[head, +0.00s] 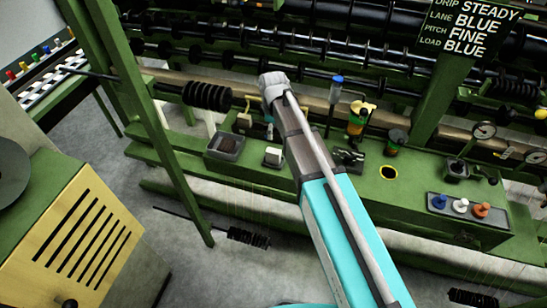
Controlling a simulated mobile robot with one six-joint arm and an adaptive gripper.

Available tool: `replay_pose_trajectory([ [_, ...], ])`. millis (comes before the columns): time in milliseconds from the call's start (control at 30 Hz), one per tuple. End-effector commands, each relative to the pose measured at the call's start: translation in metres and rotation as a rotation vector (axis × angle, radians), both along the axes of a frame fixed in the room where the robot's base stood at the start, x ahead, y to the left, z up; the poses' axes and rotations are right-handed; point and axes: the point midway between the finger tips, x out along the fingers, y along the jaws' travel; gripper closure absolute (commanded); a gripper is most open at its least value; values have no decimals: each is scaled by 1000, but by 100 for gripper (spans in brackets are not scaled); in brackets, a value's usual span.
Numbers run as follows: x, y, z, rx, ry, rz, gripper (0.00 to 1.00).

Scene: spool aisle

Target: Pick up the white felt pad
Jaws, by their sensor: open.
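A small white block (273,155), which looks like the white felt pad, sits in a small dark holder on the green machine ledge, just left of my arm. My gripper (269,134) hangs below my wrist, just above the white block. It is small and partly hidden in this view, but it is open with nothing seen in it. I cannot tell whether its fingers touch the pad.
A grey tray (225,146) with dark contents is left of the pad. Blue, white and orange knobs stand on a plate (460,208) further right. Rollers run behind.

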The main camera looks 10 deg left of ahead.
Motion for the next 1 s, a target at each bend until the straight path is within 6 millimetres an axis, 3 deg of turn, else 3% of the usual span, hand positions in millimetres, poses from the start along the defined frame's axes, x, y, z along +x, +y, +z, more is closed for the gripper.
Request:
replay_pose_trajectory([
  [367, 0, 0, -10, 0, 0, -2, 20],
  [1000, 0, 0, -60, 0, 0, -3, 20],
])
